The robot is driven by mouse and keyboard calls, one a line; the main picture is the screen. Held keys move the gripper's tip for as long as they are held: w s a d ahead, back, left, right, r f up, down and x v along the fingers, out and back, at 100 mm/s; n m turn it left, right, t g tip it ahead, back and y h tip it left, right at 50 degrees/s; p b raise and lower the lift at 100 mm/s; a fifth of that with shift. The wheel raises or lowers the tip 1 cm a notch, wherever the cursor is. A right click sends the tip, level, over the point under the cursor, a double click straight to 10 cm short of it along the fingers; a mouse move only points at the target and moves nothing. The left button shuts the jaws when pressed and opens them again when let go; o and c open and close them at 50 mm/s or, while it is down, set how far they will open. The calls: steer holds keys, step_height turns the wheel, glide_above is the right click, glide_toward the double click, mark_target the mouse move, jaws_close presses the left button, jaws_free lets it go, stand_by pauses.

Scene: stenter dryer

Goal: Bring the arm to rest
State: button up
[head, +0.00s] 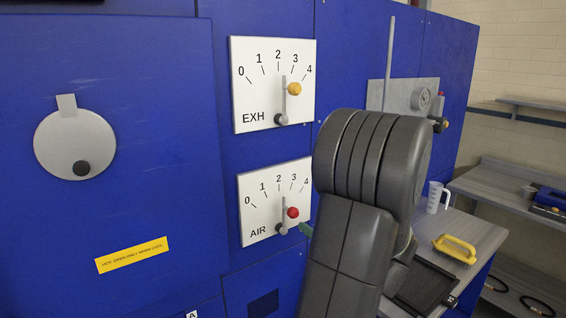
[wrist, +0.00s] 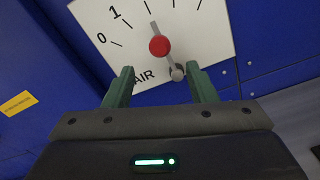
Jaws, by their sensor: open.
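My arm stands large and dark in the right middle of the head view and hides part of the blue machine. My gripper (wrist: 160,84) is open in the wrist view, with two green fingers apart and nothing between them but the panel behind. It faces the white AIR dial plate (wrist: 195,35). The AIR lever's red knob (wrist: 159,45) lies just beyond the fingertips; I cannot tell the exact gap. In the head view the red knob (head: 293,212) sits near 3, and one green finger (head: 306,229) shows close to it, beside my arm.
The EXH dial plate (head: 250,95) with a yellow knob (head: 294,89) is above. A round cover (head: 60,140) is on the left panel. At right, a bench (head: 485,236) holds a jug (head: 435,197) and a yellow handle (head: 455,248). Shelves stand behind.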

mark_target(291, 217)
steer(key=shift+n, duration=0.3)
steer(key=x, duration=0.7)
steer(key=p+x, duration=0.1)
steer(key=x, duration=0.3)
steer(key=shift+w+a+f, duration=0.1)
steer(key=shift+a+f, duration=0.15)
steer(key=shift+a, duration=0.1)
steer(key=shift+s+a+r+n, duration=0.2)
steer(key=shift+s+n, duration=0.1)
steer(key=shift+n, duration=0.2)
steer(key=shift+s+a, duration=0.1)
